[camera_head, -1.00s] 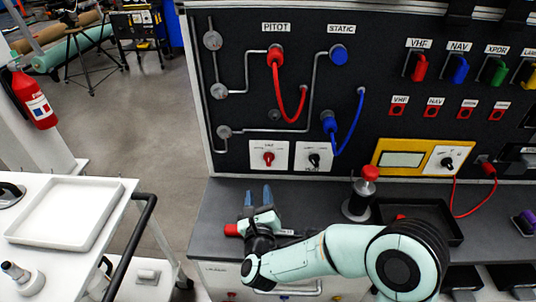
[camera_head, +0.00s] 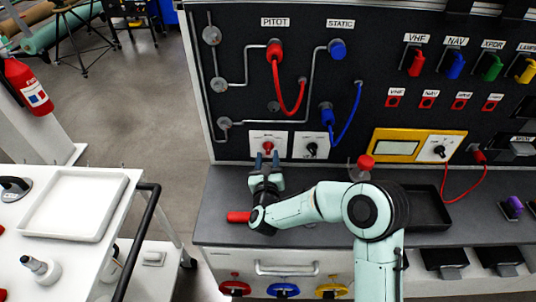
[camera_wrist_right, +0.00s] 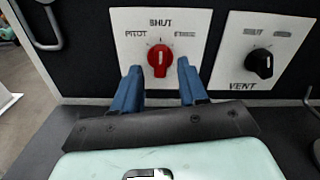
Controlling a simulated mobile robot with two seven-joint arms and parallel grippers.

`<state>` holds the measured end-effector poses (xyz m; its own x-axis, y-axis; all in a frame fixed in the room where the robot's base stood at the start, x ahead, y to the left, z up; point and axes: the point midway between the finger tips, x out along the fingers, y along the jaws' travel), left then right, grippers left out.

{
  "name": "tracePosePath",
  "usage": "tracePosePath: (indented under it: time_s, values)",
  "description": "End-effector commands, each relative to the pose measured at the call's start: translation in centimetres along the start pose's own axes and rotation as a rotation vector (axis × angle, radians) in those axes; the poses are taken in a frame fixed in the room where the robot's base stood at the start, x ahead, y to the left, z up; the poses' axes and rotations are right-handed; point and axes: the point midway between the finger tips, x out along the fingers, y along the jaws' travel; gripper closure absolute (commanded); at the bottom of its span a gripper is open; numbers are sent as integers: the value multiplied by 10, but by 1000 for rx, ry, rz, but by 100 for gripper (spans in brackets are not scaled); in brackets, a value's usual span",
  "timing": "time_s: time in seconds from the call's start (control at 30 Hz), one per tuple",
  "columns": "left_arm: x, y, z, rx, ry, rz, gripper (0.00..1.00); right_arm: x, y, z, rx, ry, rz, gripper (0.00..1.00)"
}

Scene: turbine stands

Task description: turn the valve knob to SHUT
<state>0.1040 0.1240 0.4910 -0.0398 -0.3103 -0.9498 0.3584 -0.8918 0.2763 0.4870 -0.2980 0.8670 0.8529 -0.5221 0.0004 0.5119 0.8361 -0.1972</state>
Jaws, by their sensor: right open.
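The red valve knob (camera_wrist_right: 159,58) sits on a white plate in the right wrist view, with SHUT printed above it, PITOT at upper left and a third label, hard to read, at upper right. The knob's small light mark seems to point up, but I cannot be sure. In the head view the plate (camera_head: 281,150) is partly hidden by my gripper. My right gripper (camera_head: 267,158) is open, its blue fingers pointing at the panel. In the right wrist view its fingertips (camera_wrist_right: 158,72) are on either side of and below the knob, apart from it. My left gripper is not in view.
A black VENT knob (camera_wrist_right: 260,64) is on the plate to the right. A red cylinder (camera_head: 238,217) lies on the bench beside my wrist. Red and blue hoses hang above.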

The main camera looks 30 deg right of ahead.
Motion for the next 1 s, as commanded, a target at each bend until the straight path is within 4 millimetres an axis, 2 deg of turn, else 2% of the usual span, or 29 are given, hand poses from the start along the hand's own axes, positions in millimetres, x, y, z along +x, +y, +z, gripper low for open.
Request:
tracePosePath:
  time_s: [0.2,0.47,0.53,0.6,0.63,0.87,1.0]
  values:
    - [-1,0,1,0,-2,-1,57,16,0,0,0,0,-1,57]
    - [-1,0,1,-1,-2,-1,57,18,0,0,0,0,0,57]
    - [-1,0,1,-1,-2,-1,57,18,0,0,0,0,0,74]
    - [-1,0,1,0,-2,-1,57,18,0,0,0,0,0,96]
    - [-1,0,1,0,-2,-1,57,17,0,0,0,0,0,100]
    - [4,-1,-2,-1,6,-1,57,17,0,-1,12,-1,0,100]
    - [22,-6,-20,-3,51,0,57,18,0,-4,69,-4,-2,100]
